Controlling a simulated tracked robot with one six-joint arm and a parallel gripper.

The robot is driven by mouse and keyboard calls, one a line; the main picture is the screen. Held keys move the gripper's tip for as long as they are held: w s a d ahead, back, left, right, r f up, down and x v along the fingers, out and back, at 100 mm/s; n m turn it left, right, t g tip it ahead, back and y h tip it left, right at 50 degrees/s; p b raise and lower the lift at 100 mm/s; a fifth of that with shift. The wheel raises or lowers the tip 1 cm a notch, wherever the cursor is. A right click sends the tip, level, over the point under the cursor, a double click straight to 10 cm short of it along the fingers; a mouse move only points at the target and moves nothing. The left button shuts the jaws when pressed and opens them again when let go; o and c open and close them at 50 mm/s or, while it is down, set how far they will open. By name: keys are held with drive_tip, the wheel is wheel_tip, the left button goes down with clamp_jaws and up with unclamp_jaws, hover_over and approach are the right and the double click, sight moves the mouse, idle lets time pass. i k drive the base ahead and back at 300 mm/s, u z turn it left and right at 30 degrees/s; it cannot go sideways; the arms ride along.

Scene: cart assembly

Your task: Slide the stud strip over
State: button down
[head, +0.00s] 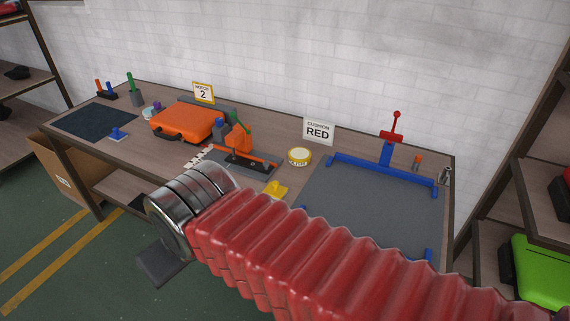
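A small pale strip with dark marks (197,157) lies on the bench at the left end of a dark plate (213,163). It may be the stud strip, but it is too small to be sure. An orange clamp-like fixture (238,137) with a green handle stands on the plate, with an orange bar along its base. My gripper (163,263) shows only as a dark piece below my metal wrist, in front of the bench edge and apart from the strip. Its fingers cannot be made out.
A yellow tape roll (299,156), a yellow piece (276,189) and the "CUSHION RED" sign (318,131) are to the right. A blue frame (384,170) borders a grey mat (370,205). My red-sleeved arm hides the bench's front.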

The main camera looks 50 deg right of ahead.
sight(265, 166)
drive_tip(key=z, duration=0.5)
drive_tip(key=i, duration=1.45)
